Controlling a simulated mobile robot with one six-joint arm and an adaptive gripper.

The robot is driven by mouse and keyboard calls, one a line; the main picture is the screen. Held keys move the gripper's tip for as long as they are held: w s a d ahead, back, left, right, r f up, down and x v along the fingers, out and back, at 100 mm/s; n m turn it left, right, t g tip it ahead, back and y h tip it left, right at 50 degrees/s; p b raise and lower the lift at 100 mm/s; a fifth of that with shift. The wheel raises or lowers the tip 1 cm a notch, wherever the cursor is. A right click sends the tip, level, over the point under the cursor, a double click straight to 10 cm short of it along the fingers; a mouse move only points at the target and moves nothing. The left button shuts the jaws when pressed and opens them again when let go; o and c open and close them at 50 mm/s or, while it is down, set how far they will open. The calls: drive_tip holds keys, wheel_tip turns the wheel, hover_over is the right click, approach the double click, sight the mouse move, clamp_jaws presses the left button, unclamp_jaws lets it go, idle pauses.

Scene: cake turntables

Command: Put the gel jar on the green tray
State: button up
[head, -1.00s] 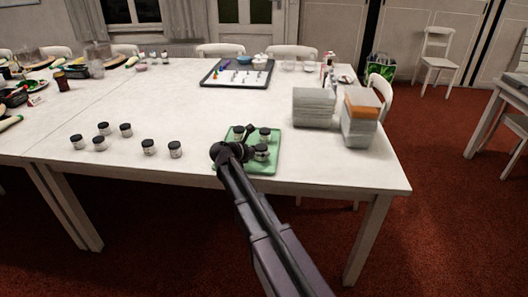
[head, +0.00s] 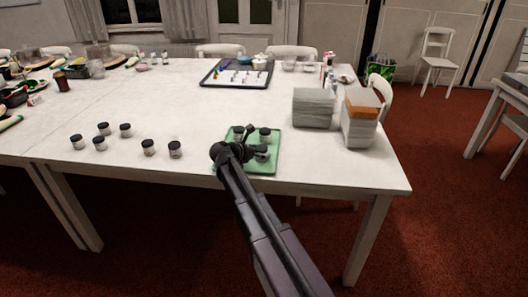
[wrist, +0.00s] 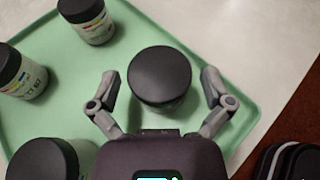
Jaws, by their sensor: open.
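The green tray (head: 262,169) lies near the front edge of the white table and fills much of the wrist view (wrist: 150,28). A dark-lidded jar (wrist: 160,76) stands upright on it between the fingers of my gripper (wrist: 160,82). The fingers are open, with a gap on both sides of the lid. Two similar jars, one at the top (wrist: 88,20) and one at the left (wrist: 22,72), stand on the tray. Another dark lid (wrist: 42,160) shows at the lower left. The jars look alike; I cannot tell by label which is the gel jar.
Several more dark-lidded jars (head: 148,147) stand on the table left of the tray. Stacked pale boxes (head: 313,108) and an orange-topped stack (head: 360,122) stand to the right. A dark-rimmed tray (head: 237,75) with small items lies farther back. The table between is clear.

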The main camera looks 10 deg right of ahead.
drive_tip(key=p+v, duration=0.4)
drive_tip(key=v, duration=0.8)
idle(0.4)
drive_tip(key=shift+d, duration=0.1)
drive_tip(key=shift+s+d+f, duration=0.15)
drive_tip(key=shift+s+d, duration=0.05)
drive_tip(key=shift+d, duration=0.05)
drive_tip(key=s+d+f+m+g+y, duration=0.2)
drive_tip(key=s+d+f+m+y, duration=0.1)
drive_tip(key=s+m, duration=0.4)
drive_tip(key=s+d+f+m+g+y, duration=0.2)
drive_tip(key=s+d+f+m+y, duration=0.2)
drive_tip(key=s+m, duration=0.4)
drive_tip(key=s+d+f+m+g+y, duration=0.2)
drive_tip(key=s+d+f+m+y, duration=0.1)
drive_tip(key=s+m, duration=0.4)
drive_tip(key=shift+s+d+f+m+g+y, duration=0.15)
drive_tip(key=shift+s+f+m+g+y, duration=0.35)
drive_tip(key=shift+m+y, duration=0.45)
drive_tip(key=shift+w, duration=0.1)
